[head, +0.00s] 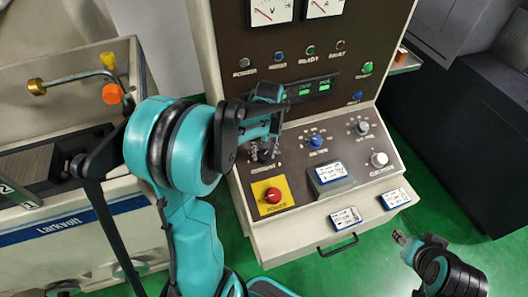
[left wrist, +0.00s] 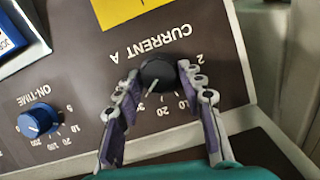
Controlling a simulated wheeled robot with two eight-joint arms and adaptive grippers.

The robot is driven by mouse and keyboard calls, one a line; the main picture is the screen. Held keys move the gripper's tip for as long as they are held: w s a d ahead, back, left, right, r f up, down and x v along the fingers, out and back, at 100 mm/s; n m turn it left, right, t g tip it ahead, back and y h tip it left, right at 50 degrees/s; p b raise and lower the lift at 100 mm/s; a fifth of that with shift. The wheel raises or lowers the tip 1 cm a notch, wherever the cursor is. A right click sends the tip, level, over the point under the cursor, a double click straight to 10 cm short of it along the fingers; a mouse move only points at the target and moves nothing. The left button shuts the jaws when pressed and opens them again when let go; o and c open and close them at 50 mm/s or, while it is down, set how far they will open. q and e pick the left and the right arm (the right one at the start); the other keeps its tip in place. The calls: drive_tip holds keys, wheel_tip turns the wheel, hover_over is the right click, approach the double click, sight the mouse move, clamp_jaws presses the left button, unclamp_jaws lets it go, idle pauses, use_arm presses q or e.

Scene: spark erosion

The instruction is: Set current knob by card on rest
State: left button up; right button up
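The current knob (left wrist: 158,74) is dark and round, on the sloped brown panel under the upside-down "CURRENT A" label in the left wrist view. Its white pointer lies between 20 and 30, closer to 30. My left gripper (left wrist: 159,76) has one fingertip on each side of the knob, close against it. In the head view my left gripper (head: 263,152) mostly hides this knob. A card (head: 331,172) with a blue stripe lies on the raised rest (head: 335,185); its writing is too small to read. My right gripper (head: 401,238) is low at the right, away from the panel.
A red stop button (head: 273,195) on a yellow plate is close to the left gripper. The blue on-time knob (head: 316,141) and two paler knobs are to the right. Two more cards (head: 345,217) (head: 395,198) lie along the console's front. Meters are above.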

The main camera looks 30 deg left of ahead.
use_arm(q)
drive_tip(key=shift+s, duration=0.1)
drive_tip(key=c, duration=0.4)
drive_tip(key=shift+d, duration=0.1)
drive_tip(key=m+b, duration=0.1)
drive_tip(key=m, duration=0.1)
drive_tip(key=shift+d+f+m+g+y, duration=0.1)
drive_tip(key=shift+f+m+g+y, duration=0.05)
drive_tip(key=shift+m+g+y, duration=0.2)
drive_tip(key=shift+d+m+y+b, duration=0.15)
drive_tip(key=shift+m+y+b, duration=0.55)
drive_tip(key=shift+m, duration=1.35)
drive_tip(key=o, duration=1.1)
drive_tip(key=shift+o, duration=0.2)
